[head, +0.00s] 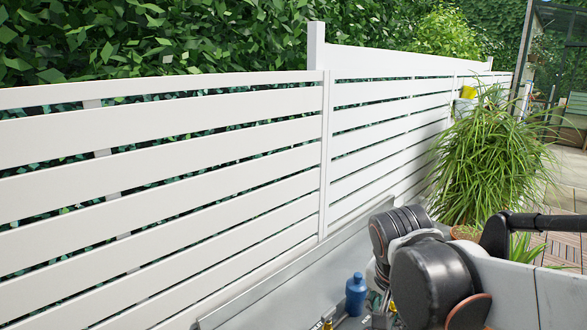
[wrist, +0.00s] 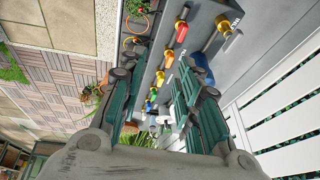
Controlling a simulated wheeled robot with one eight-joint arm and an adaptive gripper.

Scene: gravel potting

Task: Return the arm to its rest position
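In the wrist view my gripper (wrist: 155,85) has its two green-padded fingers spread apart, with nothing held between them. Past the fingers shows a grey surface (wrist: 215,22) with a row of small coloured fittings, some of them red-and-gold (wrist: 182,32). In the head view my arm's dark, rounded links fill the lower right, in front of the white fence. My gripper cannot be made out in the head view.
A blue bottle (head: 355,293) stands on the grey surface beside my arm. A white slatted fence (head: 150,185) runs behind. A large grassy plant (head: 487,165) stands at right, near my arm. Paving (wrist: 60,25) lies at left in the wrist view.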

